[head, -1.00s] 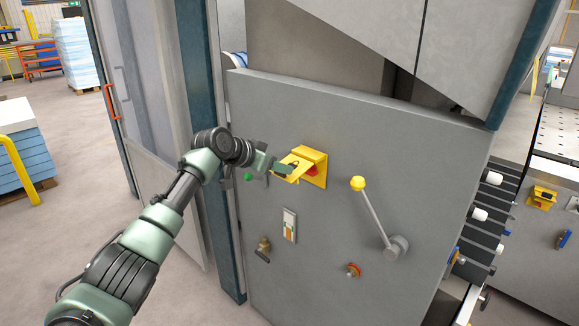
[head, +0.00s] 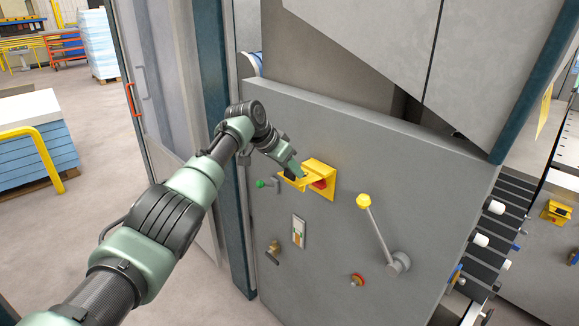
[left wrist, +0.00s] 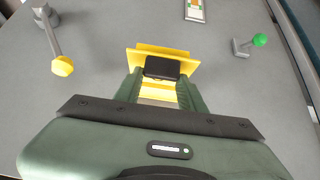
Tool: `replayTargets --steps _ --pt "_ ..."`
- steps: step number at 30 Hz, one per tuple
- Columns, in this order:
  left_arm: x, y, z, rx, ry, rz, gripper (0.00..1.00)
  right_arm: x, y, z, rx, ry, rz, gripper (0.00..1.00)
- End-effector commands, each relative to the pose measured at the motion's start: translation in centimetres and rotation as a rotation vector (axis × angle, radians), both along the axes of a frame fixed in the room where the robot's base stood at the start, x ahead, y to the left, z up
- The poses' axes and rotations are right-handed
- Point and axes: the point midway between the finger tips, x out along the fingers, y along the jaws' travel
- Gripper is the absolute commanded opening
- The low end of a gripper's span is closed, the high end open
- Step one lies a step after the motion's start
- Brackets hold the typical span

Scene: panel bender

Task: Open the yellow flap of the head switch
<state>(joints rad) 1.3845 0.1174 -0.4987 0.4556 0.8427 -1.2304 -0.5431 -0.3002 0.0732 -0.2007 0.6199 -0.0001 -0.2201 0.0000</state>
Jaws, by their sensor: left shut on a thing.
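The head switch is a yellow box (head: 326,168) on the grey machine panel, with a red part (head: 320,184) showing under its top. Its yellow flap (head: 296,184) stands out from the box toward the left, about level. My left gripper (head: 293,174) is shut on the flap at its outer end. In the left wrist view, my left gripper (left wrist: 160,88) has its green fingers on both sides of a black block in front of the yellow flap (left wrist: 182,67). The fingers hide part of the flap. My right gripper is not in view.
A lever with a yellow knob (head: 363,201) is right of the switch. A green-knobbed handle (head: 261,183) is to the left. A roller conveyor (head: 490,230) is at the right.

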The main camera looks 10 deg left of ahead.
Motion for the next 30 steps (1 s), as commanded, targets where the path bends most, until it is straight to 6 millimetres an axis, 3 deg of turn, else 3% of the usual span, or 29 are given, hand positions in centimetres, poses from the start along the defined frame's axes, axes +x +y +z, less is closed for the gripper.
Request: replayTargets --steps 7,8,9,10,22,30 --pt "0.1 -0.3 0.0 -0.002 -0.006 -0.005 0.0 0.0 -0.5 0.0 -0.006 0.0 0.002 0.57" --pt "0.1 -0.3 0.0 -0.001 -0.005 -0.005 0.48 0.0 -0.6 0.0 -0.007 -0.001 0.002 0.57" --pt "0.0 -0.3 0.0 -0.002 -0.005 -0.005 0.59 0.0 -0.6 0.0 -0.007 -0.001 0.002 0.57" --pt "0.0 -0.3 0.0 -0.001 -0.004 -0.004 0.62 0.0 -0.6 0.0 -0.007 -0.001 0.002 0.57" --pt "-0.1 0.1 0.1 0.0 -0.001 -0.001 0.62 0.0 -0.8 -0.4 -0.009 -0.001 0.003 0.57" --pt "-1.8 1.2 2.7 0.001 -0.005 -0.003 0.62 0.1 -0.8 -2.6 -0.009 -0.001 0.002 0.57"
